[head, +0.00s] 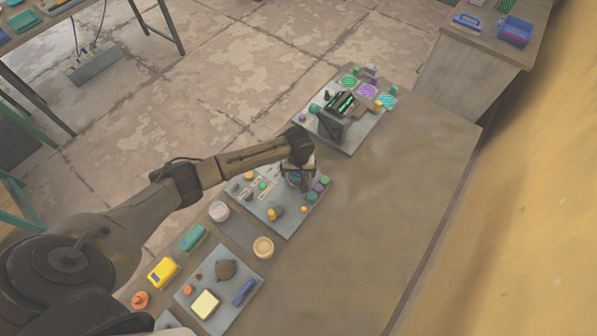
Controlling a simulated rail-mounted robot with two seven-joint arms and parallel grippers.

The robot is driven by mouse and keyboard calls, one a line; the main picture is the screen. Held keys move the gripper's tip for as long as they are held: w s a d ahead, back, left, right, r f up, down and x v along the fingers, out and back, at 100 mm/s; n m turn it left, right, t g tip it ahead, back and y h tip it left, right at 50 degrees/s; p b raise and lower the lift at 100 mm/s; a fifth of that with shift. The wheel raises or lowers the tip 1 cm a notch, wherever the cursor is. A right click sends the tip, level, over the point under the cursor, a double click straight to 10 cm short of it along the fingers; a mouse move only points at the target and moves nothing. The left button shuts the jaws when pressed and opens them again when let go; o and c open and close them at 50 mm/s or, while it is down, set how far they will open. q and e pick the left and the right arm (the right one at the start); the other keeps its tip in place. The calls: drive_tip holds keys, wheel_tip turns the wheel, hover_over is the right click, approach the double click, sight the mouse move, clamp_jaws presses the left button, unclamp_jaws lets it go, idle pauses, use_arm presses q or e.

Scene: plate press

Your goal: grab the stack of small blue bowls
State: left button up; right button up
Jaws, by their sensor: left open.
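My left gripper (302,181) reaches in from the left and points down over the right part of the middle grey board (283,226). It is open. A small dark bluish shape (292,179) shows right beside its fingers, mostly covered by the gripper. It may be the stack of small blue bowls, but it is too small and hidden to be sure. I cannot tell whether the fingers touch it. My right gripper is not in view.
Green and purple round pieces (318,187) stand close to the right of the gripper. A dark press-like device (341,104) stands on the far board. A tan round container (263,247) sits nearer. The table's right side (390,215) is clear.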

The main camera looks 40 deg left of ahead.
use_arm(q)
drive_tip(key=shift+f, duration=0.3)
drive_tip(key=c, duration=1.1)
